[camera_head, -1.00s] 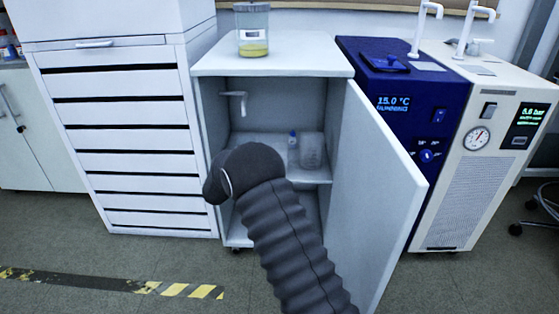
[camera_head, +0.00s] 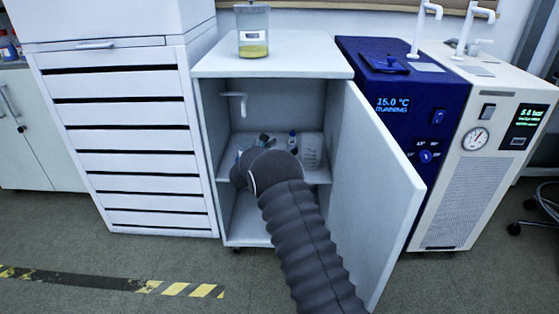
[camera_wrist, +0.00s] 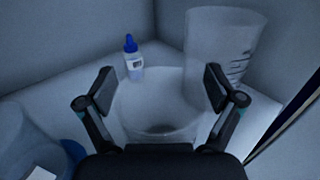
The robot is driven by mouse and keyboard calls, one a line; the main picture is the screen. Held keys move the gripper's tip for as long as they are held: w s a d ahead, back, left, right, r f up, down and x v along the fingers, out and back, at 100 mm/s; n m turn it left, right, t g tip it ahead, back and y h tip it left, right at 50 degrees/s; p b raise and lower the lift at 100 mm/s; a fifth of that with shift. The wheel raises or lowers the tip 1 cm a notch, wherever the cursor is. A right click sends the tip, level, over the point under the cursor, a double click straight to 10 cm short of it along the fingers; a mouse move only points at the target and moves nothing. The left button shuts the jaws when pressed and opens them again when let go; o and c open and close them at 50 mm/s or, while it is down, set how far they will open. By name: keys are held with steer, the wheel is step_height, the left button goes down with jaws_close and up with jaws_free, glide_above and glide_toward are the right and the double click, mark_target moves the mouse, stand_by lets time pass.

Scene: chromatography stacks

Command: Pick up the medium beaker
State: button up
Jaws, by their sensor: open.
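A clear beaker (camera_wrist: 157,118), apparently the medium one, stands on the cabinet shelf in the wrist view. My gripper (camera_wrist: 158,88) is open, with one finger on each side of this beaker; I cannot tell whether either finger touches it. A taller graduated beaker (camera_wrist: 222,48) stands behind it to the right, and it also shows in the head view (camera_head: 312,152). In the head view my arm hides the nearer beaker and most of my gripper.
A small blue-capped bottle (camera_wrist: 135,66) stands behind the beaker. A pale container (camera_wrist: 12,135) and a blue round item (camera_wrist: 73,150) are at the left. The cabinet door (camera_head: 375,190) stands open on the right. A beaker with yellow liquid (camera_head: 252,32) is on top.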

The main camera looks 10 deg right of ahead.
steer(key=c, duration=1.1)
steer(key=shift+c, duration=0.2)
